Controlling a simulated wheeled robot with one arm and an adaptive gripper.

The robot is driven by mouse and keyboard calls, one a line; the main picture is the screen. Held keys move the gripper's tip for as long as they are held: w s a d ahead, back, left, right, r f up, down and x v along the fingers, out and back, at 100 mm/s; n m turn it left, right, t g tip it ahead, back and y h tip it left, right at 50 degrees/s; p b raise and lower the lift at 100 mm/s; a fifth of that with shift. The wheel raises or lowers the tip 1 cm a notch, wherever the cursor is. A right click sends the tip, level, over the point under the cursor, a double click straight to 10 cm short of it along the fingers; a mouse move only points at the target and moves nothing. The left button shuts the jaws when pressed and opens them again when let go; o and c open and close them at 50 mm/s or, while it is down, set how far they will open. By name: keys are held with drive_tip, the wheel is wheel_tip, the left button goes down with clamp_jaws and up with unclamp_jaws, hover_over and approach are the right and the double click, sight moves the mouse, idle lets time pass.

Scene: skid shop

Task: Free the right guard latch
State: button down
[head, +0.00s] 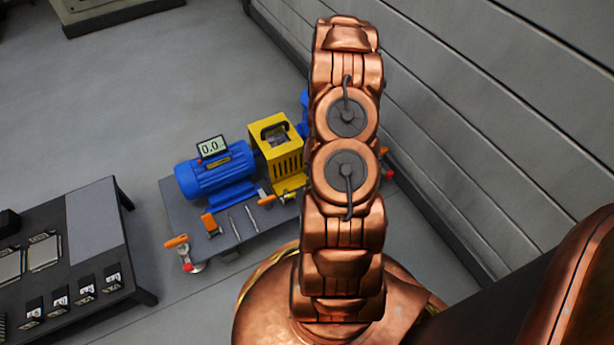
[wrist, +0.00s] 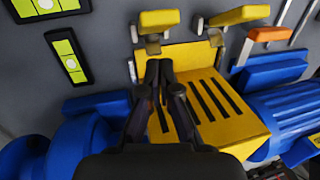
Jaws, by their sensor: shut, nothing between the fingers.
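The yellow guard (head: 275,145) stands between the blue motor and another blue body in the head view. In the wrist view the slotted guard (wrist: 235,130) lies under and beside my gripper (wrist: 160,65). Two yellow latch-like handles with metal parts sit along its edge: one (wrist: 158,20) just beyond my fingertips, the other (wrist: 238,15) further right. Which is the right guard latch is not certain. My gripper is shut and empty, its tips over the guard's edge near the first handle; contact cannot be told. In the head view my arm hides the gripper and the guard's right side.
The blue motor (head: 215,172) carries a display (head: 212,147) reading 0.0. Orange-handled clamps (head: 177,242) and thin tools lie on the grey skid (head: 240,232). Green-yellow levels (wrist: 68,55) lie at left in the wrist view. A dark table (head: 95,215) stands left; a panelled wall rises right.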

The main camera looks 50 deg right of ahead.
drive_tip(key=shift+a+p+v, duration=0.2)
drive_tip(key=shift+p+v, duration=0.15)
drive_tip(key=shift+v, duration=0.5)
drive_tip(key=shift+a+p+v, duration=0.15)
drive_tip(key=shift+p+v, duration=0.25)
drive_tip(key=shift+v, duration=0.45)
drive_tip(key=shift+a+p+v, duration=0.2)
drive_tip(key=shift+p+v, duration=0.15)
drive_tip(key=shift+v, duration=0.55)
drive_tip(key=shift+w+r, duration=0.2)
